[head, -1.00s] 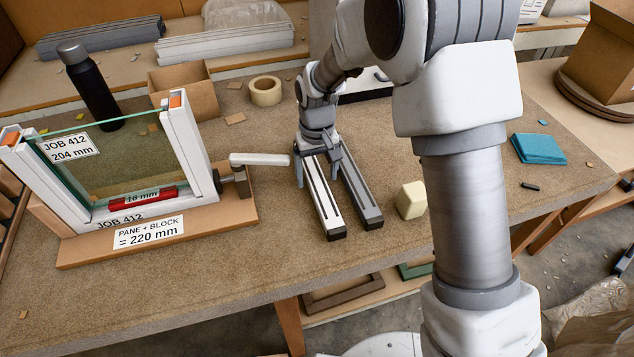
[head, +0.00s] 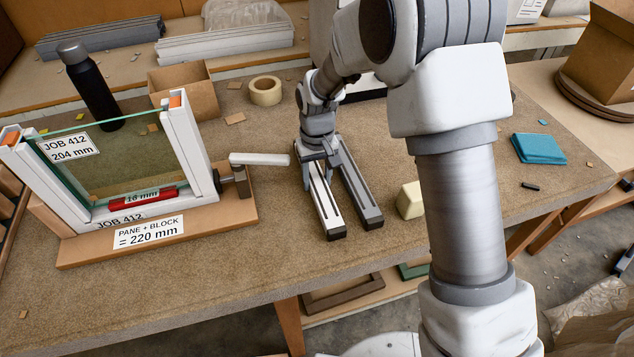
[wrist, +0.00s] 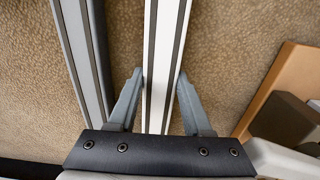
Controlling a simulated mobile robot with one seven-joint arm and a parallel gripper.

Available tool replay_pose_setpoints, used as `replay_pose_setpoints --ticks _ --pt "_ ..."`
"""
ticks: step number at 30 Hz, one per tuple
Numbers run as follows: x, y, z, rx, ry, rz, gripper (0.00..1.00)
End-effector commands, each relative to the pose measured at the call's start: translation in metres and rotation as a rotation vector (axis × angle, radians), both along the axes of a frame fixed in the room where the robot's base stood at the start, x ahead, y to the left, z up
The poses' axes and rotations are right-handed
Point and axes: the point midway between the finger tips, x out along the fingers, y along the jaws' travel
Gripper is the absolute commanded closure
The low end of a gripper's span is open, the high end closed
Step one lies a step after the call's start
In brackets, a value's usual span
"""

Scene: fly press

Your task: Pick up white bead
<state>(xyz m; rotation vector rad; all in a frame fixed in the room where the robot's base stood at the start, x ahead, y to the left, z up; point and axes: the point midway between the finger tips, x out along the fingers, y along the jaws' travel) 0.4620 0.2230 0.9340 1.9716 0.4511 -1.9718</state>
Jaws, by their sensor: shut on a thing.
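The white bead (head: 326,212) is a long white strip with a dark groove, lying on the bench beside a matching grey bead (head: 361,196). My gripper (head: 318,160) is over the far part of the white bead, pointing down. In the wrist view, the white bead (wrist: 164,50) runs between the two fingers of my gripper (wrist: 161,85), which are shut on its sides. The grey bead (wrist: 82,50) lies to the left there, outside the fingers. The white bead appears to rest on the bench still.
A glazed frame (head: 190,150) on a brown base with a clamp handle (head: 258,159) stands to the left. A cream block (head: 411,200) sits right of the beads. A tape roll (head: 265,91), open carton (head: 184,88) and blue cloth (head: 539,149) lie farther out. Bare bench lies in front.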

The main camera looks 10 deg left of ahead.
Motion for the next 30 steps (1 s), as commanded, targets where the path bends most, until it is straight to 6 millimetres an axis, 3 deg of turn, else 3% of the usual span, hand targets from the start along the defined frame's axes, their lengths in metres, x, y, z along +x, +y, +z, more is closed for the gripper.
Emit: replay_pose_setpoints --ticks 10,16,30 --pt "0.001 0.0 0.009 0.001 -0.002 0.0 1.0" --pt "0.001 0.0 0.042 0.003 -0.005 -0.001 1.0" --pt "-0.025 -0.093 0.099 0.001 -0.003 -0.005 1.0"
